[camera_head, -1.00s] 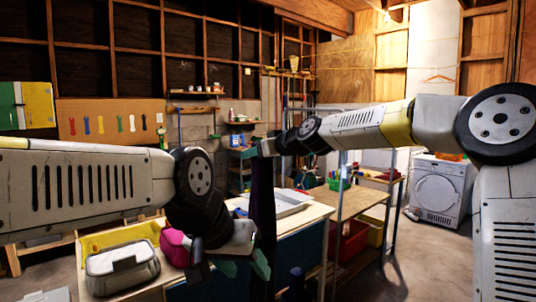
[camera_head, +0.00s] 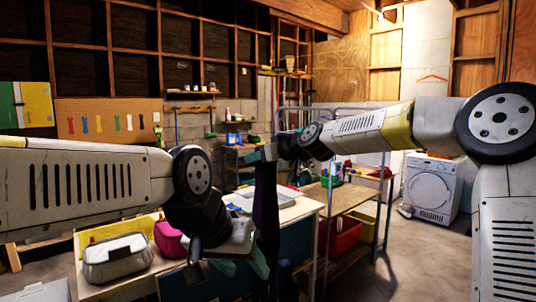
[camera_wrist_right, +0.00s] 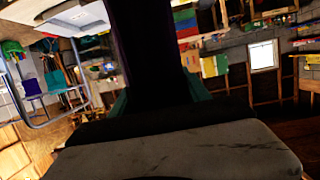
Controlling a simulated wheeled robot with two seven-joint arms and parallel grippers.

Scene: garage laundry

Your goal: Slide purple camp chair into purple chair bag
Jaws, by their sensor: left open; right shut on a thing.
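A long dark purple thing (camera_head: 265,205) hangs upright in the middle of the head view. I cannot tell whether it is the camp chair or the chair bag, and no second purple one can be made out. My right gripper (camera_head: 270,151) is shut on its upper end. In the right wrist view the dark thing (camera_wrist_right: 150,50) runs up between the gripper's teal fingers (camera_wrist_right: 158,97). My left gripper (camera_head: 241,266) is open and empty. It is low, beside the lower part of the hanging thing; whether they touch is unclear.
A table below holds a grey lidded box (camera_head: 118,262), a pink container (camera_head: 169,238) and a pale tray (camera_head: 252,198). Shelving behind holds a red bin (camera_head: 340,236). A white washer or dryer (camera_head: 433,187) stands at right. The floor before it is clear.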

